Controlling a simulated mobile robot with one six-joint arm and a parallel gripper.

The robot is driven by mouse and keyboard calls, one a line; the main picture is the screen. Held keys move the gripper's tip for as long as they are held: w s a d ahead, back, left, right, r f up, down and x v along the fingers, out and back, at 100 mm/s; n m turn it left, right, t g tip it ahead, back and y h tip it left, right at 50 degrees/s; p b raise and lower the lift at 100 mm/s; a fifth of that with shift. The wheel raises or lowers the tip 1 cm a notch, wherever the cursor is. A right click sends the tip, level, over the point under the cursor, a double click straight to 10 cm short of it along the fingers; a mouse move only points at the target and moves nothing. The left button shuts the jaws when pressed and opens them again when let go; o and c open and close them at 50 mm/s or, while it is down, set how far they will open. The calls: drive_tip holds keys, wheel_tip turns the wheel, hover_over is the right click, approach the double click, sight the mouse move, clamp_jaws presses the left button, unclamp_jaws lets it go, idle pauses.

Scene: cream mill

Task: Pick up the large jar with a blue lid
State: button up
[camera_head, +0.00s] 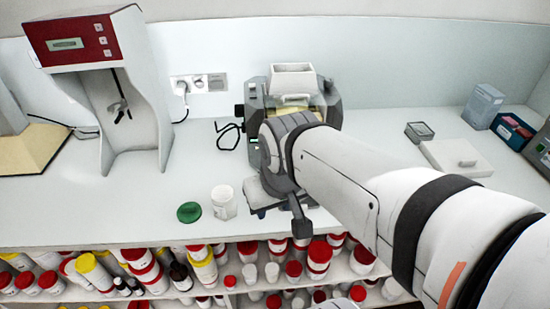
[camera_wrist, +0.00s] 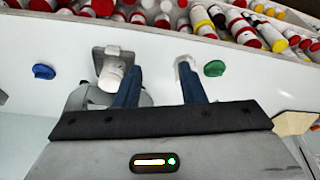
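I see no jar wearing a blue lid. A loose blue lid (camera_wrist: 44,72) lies on the white counter at the left of the wrist view; my arm may hide it in the head view. A white open jar (camera_head: 224,203) stands beside a loose green lid (camera_head: 189,212); that lid also shows in the wrist view (camera_wrist: 214,68). Another white jar (camera_wrist: 111,74) is at the grey mill's plate, left of my fingers in the wrist view. My gripper (camera_wrist: 159,70) is open, with nothing visible held between its fingers, above the counter near the mill.
The grey mill (camera_head: 330,105) stands behind my gripper. A red and white machine (camera_head: 83,42) stands at the left. Shelves below the counter hold several jars with red or yellow lids (camera_head: 318,255). A white flat device (camera_head: 455,157) and boxes (camera_head: 483,106) are at right.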

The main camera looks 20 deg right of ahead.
drive_tip(key=shift+s, duration=0.1)
drive_tip(key=shift+o, duration=0.5)
drive_tip(key=shift+w+d, duration=0.2)
drive_tip(key=o, duration=1)
drive_tip(key=w+d+f+m+b, duration=0.2)
drive_tip(key=w+d+f, duration=0.2)
drive_tip(key=w+f, duration=0.1)
drive_tip(key=w+d+f+m+h+b, duration=0.1)
drive_tip(key=w+d+f+m+b, duration=0.1)
drive_tip(key=w+d+f, duration=0.3)
drive_tip(key=w+d+f+m+h+b, duration=0.1)
drive_tip(key=w+d+f+m+b, duration=0.1)
drive_tip(key=w+d+f+b, duration=0.2)
drive_tip(key=shift+w+d+f+m, duration=0.15)
drive_tip(key=shift+w, duration=0.45)
drive_tip(key=shift+w+d+f+m, duration=0.1)
drive_tip(key=shift+w+d+f, duration=0.1)
drive_tip(key=shift+w, duration=0.45)
drive_tip(key=shift+w+d+f+m, duration=0.1)
drive_tip(key=shift+w+d+m, duration=0.05)
drive_tip(key=shift+w, duration=0.45)
drive_tip(key=shift+h, duration=0.3)
drive_tip(key=shift+a+x, duration=0.2)
drive_tip(key=shift+x, duration=1.65)
drive_tip(key=shift+a+x, duration=0.15)
drive_tip(key=shift+x, duration=1.65)
